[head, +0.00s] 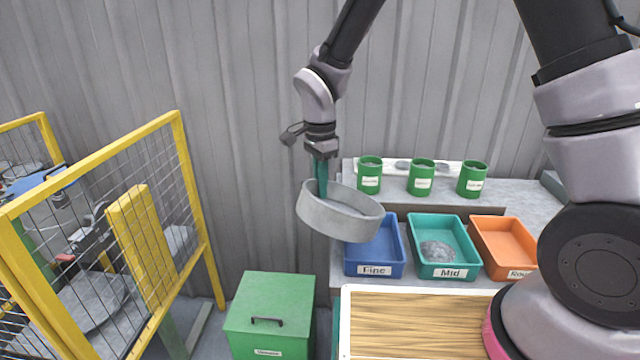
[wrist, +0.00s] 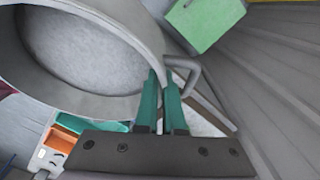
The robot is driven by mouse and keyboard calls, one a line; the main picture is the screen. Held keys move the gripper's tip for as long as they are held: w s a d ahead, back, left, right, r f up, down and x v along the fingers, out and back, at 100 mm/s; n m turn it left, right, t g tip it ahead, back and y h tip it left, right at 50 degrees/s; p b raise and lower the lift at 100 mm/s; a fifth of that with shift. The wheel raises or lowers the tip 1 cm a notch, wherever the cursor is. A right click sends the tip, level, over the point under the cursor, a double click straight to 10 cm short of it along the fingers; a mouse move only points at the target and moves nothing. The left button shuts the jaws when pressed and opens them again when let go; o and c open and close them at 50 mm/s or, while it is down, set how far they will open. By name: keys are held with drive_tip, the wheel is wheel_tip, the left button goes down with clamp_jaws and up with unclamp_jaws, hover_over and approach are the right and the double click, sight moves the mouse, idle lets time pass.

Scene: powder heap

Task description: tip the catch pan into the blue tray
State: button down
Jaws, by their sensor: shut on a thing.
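The catch pan (head: 338,217) is a round grey pan, held in the air and tilted a little down to the right in the head view. My gripper (head: 321,186) is shut on the pan's left rim side. In the wrist view the teal fingers of my gripper (wrist: 160,100) close on the wall of the pan (wrist: 125,20), and grey powder covers the floor inside it. The blue tray (head: 378,252), labelled Fine, sits on the bench below and to the right of the pan. The pan hides the tray's back left part. The visible floor of the tray looks bare.
The teal tray (head: 465,270), labelled Mid, holds a grey heap. The orange tray (head: 506,243) stands right of it. Green cups (head: 421,177) line the shelf behind. A green lidded bin (head: 268,314) and yellow mesh fence (head: 180,140) stand left. A wood-topped surface (head: 420,325) lies in front.

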drive_tip(key=shift+w+d+r+g+y, duration=0.15)
drive_tip(key=shift+d+r+g+y, duration=0.05)
drive_tip(key=shift+r+g+y, duration=0.4)
drive_tip(key=shift+w+d+r+g+y, duration=0.15)
drive_tip(key=shift+g+y, duration=0.15)
drive_tip(key=shift+y, duration=0.2)
drive_tip(key=shift+w+d+r+g+y, duration=0.15)
drive_tip(key=shift+g+y, duration=0.15)
drive_tip(key=shift+y, duration=0.2)
drive_tip(key=d+g+y, duration=0.1)
drive_tip(key=w+g+y, duration=0.1)
drive_tip(key=y, duration=0.1)
drive_tip(key=shift+d+r+g, duration=0.1)
drive_tip(key=shift+d+g, duration=0.2)
drive_tip(key=shift+d, duration=0.05)
drive_tip(key=d+g+y, duration=0.1)
drive_tip(key=y, duration=0.1)
drive_tip(key=w+d+f+g+y, duration=0.1)
drive_tip(key=w+d+g+y, duration=0.1)
drive_tip(key=y, duration=0.1)
drive_tip(key=shift+w+d+f+g+y, duration=0.15)
drive_tip(key=shift+w+f+g+y, duration=0.05)
drive_tip(key=shift+w+g+y, duration=0.1)
drive_tip(key=shift+w+d+r+g+y, duration=0.1)
drive_tip(key=shift+w+d+g+y, duration=0.4)
drive_tip(key=shift+d+g+y, duration=0.3)
idle(1.1)
